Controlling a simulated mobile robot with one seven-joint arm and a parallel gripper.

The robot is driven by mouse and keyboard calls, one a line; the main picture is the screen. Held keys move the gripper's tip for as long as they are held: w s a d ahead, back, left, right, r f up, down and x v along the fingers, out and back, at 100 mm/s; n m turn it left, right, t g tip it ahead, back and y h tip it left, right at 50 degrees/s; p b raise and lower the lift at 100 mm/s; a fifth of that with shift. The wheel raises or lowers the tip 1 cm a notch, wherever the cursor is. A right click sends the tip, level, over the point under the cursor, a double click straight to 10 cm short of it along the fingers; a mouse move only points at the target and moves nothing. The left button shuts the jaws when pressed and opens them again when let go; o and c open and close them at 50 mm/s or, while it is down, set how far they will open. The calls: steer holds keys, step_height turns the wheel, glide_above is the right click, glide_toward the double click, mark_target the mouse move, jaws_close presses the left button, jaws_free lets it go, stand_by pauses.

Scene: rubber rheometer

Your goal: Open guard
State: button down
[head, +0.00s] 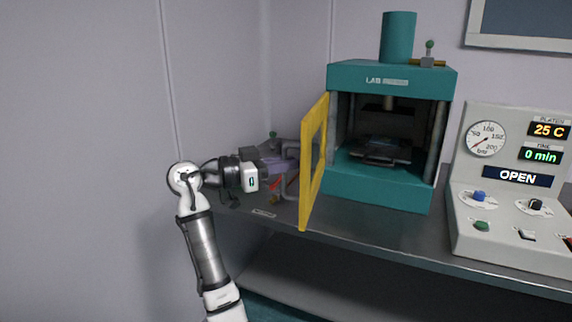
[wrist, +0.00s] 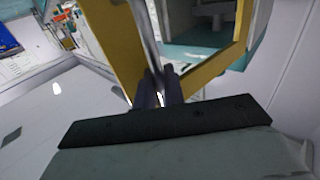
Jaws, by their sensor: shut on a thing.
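The yellow guard frame (head: 314,165) is swung out from the left side of the teal press (head: 390,130), and the press front is uncovered. My gripper (head: 286,162) is at the guard's left side, partly hidden among grey parts. In the wrist view, my gripper's dark fingers (wrist: 156,90) are shut on the guard's grey bar handle (wrist: 150,40). The yellow guard also shows behind the handle in the wrist view (wrist: 122,38).
A control panel (head: 510,190) with a gauge and an "OPEN" display stands at the right of the bench (head: 385,232). The wall is close behind my arm. The bench front before the press is clear.

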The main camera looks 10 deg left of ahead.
steer(key=c, duration=1.6)
jaws_free()
steer(key=shift+c, duration=0.2)
steer(key=b+v, duration=0.2)
steer(key=v, duration=1.1)
steer(key=shift+a+b, duration=0.35)
steer(key=shift+s, duration=0.15)
